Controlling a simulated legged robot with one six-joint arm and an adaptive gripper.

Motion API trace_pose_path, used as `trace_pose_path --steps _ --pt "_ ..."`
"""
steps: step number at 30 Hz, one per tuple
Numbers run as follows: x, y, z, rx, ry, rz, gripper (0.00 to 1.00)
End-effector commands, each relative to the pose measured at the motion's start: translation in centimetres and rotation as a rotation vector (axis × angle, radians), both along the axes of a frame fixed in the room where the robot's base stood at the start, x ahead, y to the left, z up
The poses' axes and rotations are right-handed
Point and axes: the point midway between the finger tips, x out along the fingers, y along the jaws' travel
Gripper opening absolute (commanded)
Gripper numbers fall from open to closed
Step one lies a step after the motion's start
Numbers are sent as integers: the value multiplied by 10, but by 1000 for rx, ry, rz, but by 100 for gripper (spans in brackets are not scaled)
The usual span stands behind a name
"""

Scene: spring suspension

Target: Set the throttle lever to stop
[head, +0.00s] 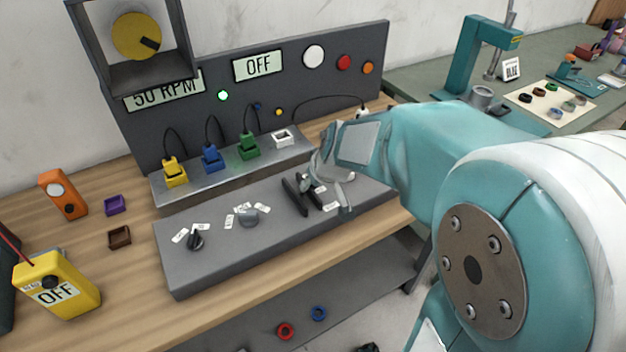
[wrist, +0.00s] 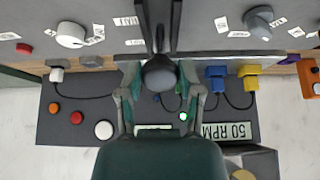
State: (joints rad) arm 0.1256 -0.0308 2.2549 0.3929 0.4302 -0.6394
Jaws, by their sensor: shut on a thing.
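The throttle lever shows in the wrist view as a dark round knob (wrist: 160,75), between my gripper's fingers. My gripper (wrist: 159,82) is shut on this knob. Two black parallel rails (wrist: 176,25) stand beyond the knob. In the head view the rails (head: 300,196) rise from the grey sloped panel (head: 270,245), and my gripper (head: 318,172) is at their back end, mostly hiding the lever. Small white labels (head: 330,208) lie beside the rails; I cannot read them surely in the head view.
A grey knob (head: 248,217) and a black knob (head: 196,240) sit left of the rails. A white knob (wrist: 70,35) is on the other side. The upright board (head: 290,70) shows OFF and 50 RPM.

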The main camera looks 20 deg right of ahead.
Motion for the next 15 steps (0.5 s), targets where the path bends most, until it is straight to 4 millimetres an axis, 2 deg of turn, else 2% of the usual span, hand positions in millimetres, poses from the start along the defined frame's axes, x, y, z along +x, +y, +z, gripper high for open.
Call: trace_pose_path --steps 1,4,5,6,7,15 --pt "-5 1 -6 4 20 3 0" --pt "-5 1 -6 3 21 3 0" --pt "-5 1 -6 3 21 3 51" --pt "-5 1 -6 3 20 3 69" --pt "-5 1 -5 3 19 3 82" --pt "-3 1 -4 1 12 2 82"
